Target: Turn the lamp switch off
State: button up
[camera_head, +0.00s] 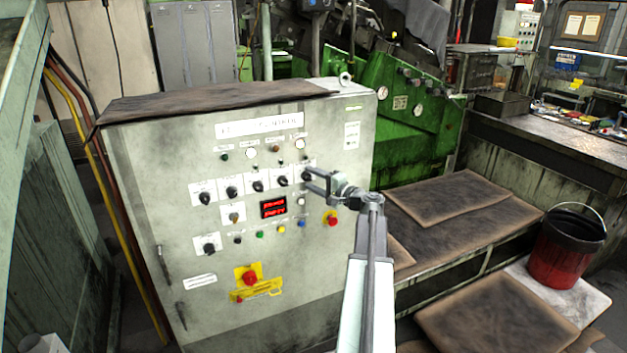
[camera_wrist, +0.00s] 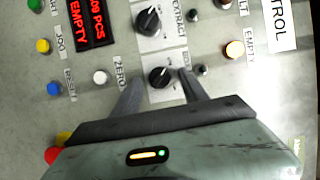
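The grey control cabinet (camera_head: 140,170) carries a row of black rotary switches on white plates. The rightmost switch (camera_head: 307,175) of that row is at my fingertips, and it shows as a black knob (camera_wrist: 160,77) in the wrist view. I cannot read its label, so I cannot confirm that it is the lamp switch. My gripper (camera_head: 309,179) is open and faces the panel. In the wrist view its fingers (camera_wrist: 158,82) stand on either side of the knob, with small gaps visible; whether either touches is unclear.
A second black knob (camera_wrist: 148,20) sits beside the word EXTRACT. A lit indicator (camera_wrist: 234,49) glows at right. A red-black bucket (camera_head: 562,245) stands right of the cabinet.

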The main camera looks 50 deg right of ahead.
jog(key=s, duration=0.7)
jog(key=shift+s, duration=0.4)
jog(key=w+a+f+n+g+y, duration=0.25)
jog(key=w+a+f, duration=0.2)
jog(key=a, duration=0.65)
jog(key=w+a+f+n+g+y, duration=0.25)
jog(key=a+f+n+g, duration=0.2)
jog(key=a, duration=0.65)
jog(key=w+a+f+n+g+y, duration=0.15)
jog(key=w+a+f, duration=0.3)
jog(key=a, duration=0.65)
jog(key=s+a+f+n+g+h, duration=0.2)
jog(key=s+a+f+n+g, duration=0.1)
jog(key=a, duration=0.4)
jog(key=s+a+f+n+g+h+p, duration=0.1)
jog(key=s+a+f+n+g+h, duration=0.1)
jog(key=a, duration=0.6)
jog(key=s+a+f+n+g+h, duration=0.2)
jog(key=s+a+f+n+g, duration=0.1)
jog(key=s+a, duration=0.3)
jog(key=shift+a+f+n+g, duration=0.4)
jog(key=shift+a+n+g, duration=0.25)
jog(key=shift+a+g, duration=0.15)
